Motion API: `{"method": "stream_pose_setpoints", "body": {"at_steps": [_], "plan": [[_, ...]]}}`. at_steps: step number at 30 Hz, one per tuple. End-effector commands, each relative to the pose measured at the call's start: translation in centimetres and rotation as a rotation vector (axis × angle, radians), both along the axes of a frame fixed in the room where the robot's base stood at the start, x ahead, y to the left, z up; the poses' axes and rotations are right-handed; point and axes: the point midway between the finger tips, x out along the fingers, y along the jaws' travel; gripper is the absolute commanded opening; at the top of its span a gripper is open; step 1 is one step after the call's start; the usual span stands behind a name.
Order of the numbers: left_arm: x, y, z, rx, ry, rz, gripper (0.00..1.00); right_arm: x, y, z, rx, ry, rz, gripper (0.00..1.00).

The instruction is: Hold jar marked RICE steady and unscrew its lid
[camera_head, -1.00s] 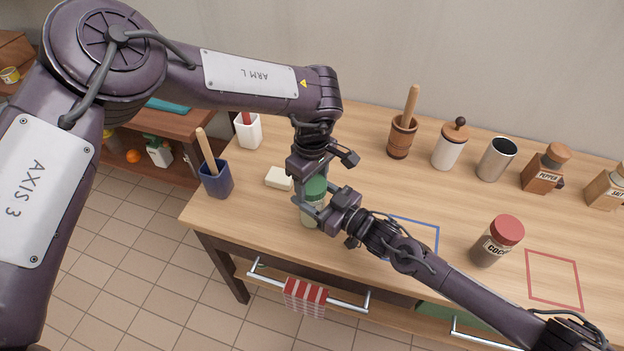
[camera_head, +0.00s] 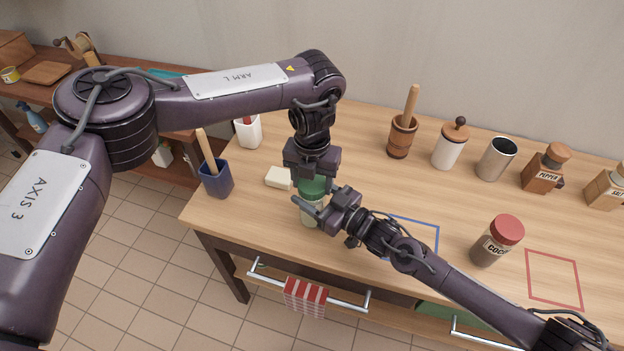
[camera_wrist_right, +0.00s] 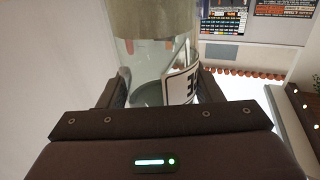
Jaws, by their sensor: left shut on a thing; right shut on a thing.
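The jar (camera_head: 311,219) stands upright near the left front of the table, a clear body under a green lid (camera_head: 314,187). My left gripper (camera_head: 313,179) comes down from above and is shut on the lid, partly covering it. My right gripper (camera_head: 318,206) reaches in from the right and is shut around the jar body. In the right wrist view the glass body (camera_wrist_right: 150,62) sits between the two fingers. Part of its white label (camera_wrist_right: 181,88) shows there with dark letters, not fully readable.
A cream block (camera_head: 279,178) and a blue pot (camera_head: 217,182) stand left of the jar. A red-lidded jar (camera_head: 497,241) stands to the right, between a blue outline (camera_head: 438,240) and a red outline (camera_head: 553,279). Several containers line the back.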

Motion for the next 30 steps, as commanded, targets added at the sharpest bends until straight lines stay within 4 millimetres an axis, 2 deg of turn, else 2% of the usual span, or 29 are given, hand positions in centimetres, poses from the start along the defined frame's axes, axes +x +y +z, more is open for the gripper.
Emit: {"method": "stream_pose_setpoints", "body": {"at_steps": [9, 18, 24, 30], "plan": [[-0.03, -0.15, -0.03, -0.001, 0.004, 0.813, 0.30, -0.04, 0.08, 0.05, 0.001, -0.001, 0.002, 0.00], [0.12, -0.10, 0.13, 0.000, -0.001, 1.499, 0.30, -0.06, 0.10, 0.05, 0.001, -0.001, 0.002, 0.00], [0.16, -0.08, 0.15, 0.000, -0.002, 1.771, 0.30, -0.07, 0.11, 0.05, 0.001, -0.001, 0.003, 0.00], [0.18, -0.07, 0.18, 0.000, -0.002, 1.778, 0.30, -0.06, 0.10, 0.05, 0.001, 0.000, 0.002, 0.00]]}}
